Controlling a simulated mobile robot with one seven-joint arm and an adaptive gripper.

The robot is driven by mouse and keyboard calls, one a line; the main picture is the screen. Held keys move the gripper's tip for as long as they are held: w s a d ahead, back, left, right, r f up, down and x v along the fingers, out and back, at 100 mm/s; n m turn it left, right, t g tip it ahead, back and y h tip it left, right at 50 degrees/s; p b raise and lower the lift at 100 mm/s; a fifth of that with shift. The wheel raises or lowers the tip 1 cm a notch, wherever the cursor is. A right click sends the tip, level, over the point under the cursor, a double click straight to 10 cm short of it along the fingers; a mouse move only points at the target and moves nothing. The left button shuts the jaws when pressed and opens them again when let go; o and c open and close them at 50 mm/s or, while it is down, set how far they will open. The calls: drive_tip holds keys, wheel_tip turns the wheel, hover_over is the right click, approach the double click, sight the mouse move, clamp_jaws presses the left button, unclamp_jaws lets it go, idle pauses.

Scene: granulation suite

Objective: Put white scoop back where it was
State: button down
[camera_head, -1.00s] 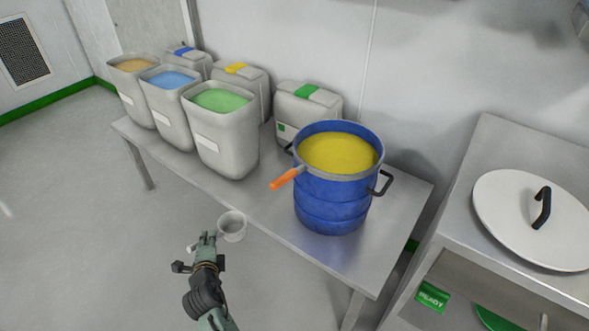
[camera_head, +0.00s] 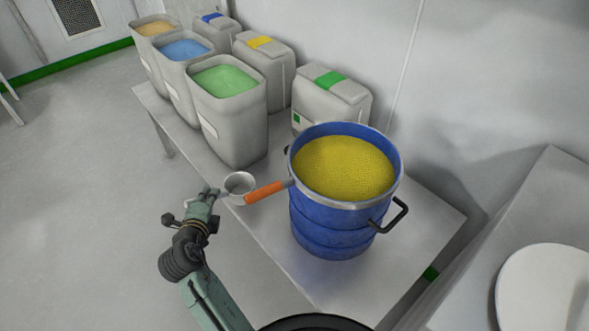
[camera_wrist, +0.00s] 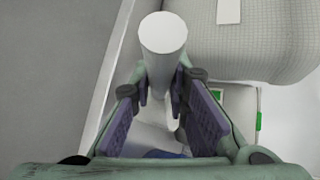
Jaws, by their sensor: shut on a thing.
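The white scoop has a round cup (camera_head: 239,184) and a short handle. My gripper (camera_head: 214,195) is shut on its handle at the left of the cup, near the front edge of the steel table. In the wrist view the scoop's pale cylindrical handle (camera_wrist: 163,45) stands out between the two fingers (camera_wrist: 160,105). In the head view the cup is beside the orange handle (camera_head: 265,193) that sticks out from the blue drum (camera_head: 330,220); whether they touch I cannot tell.
The blue drum holds yellow granules (camera_head: 343,167). Open bins of green (camera_head: 226,81), blue (camera_head: 184,49) and tan material stand on the steel table (camera_head: 420,225), with lidded containers (camera_head: 330,97) behind. A white lid (camera_head: 545,290) lies on the unit at right. Floor at left is clear.

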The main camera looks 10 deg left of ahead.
drive_tip(key=shift+w+d+f+p, duration=0.55)
drive_tip(key=shift+w+d+p, duration=0.4)
drive_tip(key=shift+w+d, duration=1.15)
drive_tip(key=shift+w+d+f+p, duration=0.6)
drive_tip(key=shift+w+d+p, duration=0.7)
drive_tip(key=shift+w, duration=1.3)
drive_tip(key=shift+w+d+f+p, duration=0.55)
drive_tip(key=shift+w+d+p, duration=0.1)
drive_tip(key=shift+w+d, duration=1.6)
drive_tip(key=shift+w+a, duration=0.1)
drive_tip(key=shift+a, duration=0.05)
drive_tip(key=shift+f, duration=0.15)
drive_tip(key=c, duration=1.6)
unclamp_jaws()
drive_tip(key=shift+o, duration=0.2)
drive_tip(key=shift+r, duration=0.2)
